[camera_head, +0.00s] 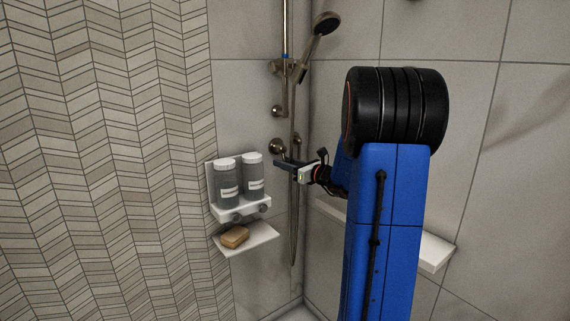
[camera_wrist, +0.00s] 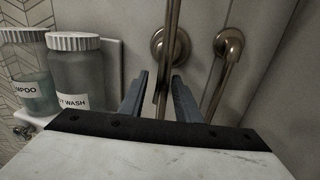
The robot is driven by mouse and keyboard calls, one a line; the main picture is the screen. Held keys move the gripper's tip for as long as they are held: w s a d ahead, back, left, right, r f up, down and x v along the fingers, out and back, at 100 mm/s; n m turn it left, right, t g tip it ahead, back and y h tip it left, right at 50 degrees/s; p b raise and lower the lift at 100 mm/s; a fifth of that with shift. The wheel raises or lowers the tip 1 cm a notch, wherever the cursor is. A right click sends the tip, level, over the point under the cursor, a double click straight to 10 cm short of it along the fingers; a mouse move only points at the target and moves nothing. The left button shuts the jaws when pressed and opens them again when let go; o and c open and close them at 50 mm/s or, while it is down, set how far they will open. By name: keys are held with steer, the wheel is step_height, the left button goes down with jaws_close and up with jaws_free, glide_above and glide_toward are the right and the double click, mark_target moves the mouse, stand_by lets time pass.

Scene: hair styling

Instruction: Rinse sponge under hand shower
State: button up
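A tan-brown block that looks like the sponge (camera_head: 235,237) lies on the small lower white shelf (camera_head: 262,236) in the head view. It is not seen in the wrist view. The hand shower (camera_head: 325,23) hangs in its holder high on the metal rail, head tilted down. My gripper (camera_head: 278,163) is at the wall fittings, right of the bottles and above the sponge. In the wrist view its two fingers (camera_wrist: 159,76) stand apart with no sponge between them. A metal pipe or hose (camera_wrist: 166,65) shows between the fingers; I cannot tell if they touch it.
Two grey bottles with white caps, shampoo (camera_wrist: 28,72) and a wash bottle (camera_wrist: 77,75), stand on the upper shelf (camera_head: 243,209), close left of my gripper. A metal valve (camera_wrist: 229,45) is to the right. A white ledge (camera_head: 436,250) runs along the right wall.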

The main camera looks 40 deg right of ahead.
steer(key=shift+w, duration=0.1)
jaws_close()
steer(key=shift+a, duration=0.1)
steer(key=shift+a+r+m+t, duration=0.15)
steer(key=shift+a+m, duration=0.2)
steer(key=shift+m, duration=0.55)
steer(key=shift+a+m+t, duration=0.15)
steer(key=shift+a+m, duration=0.15)
steer(key=shift+m, duration=0.6)
jaws_free()
